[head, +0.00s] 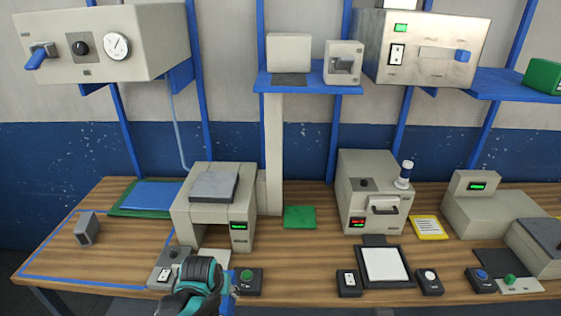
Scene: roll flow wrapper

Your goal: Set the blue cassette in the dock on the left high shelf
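I cannot pick out a blue cassette for certain. A flat blue piece (152,195) lies on a green mat at the left of the bench. The left of the two blue high shelves (308,89) carries a plain cream box (288,48) behind a dark plate (290,80), and a smaller box with a recess (343,62). I cannot tell which of these is the dock. My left gripper (200,272), black and teal, is at the bottom edge, low over the bench front. My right gripper is out of view.
A cream machine (216,212) stands behind my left gripper, and another with a beacon (374,195) stands right of centre. Control boxes and a white-topped pad (384,265) line the front edge. Wall units (105,45) hang high. The right high shelf (510,86) holds a green box (543,76).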

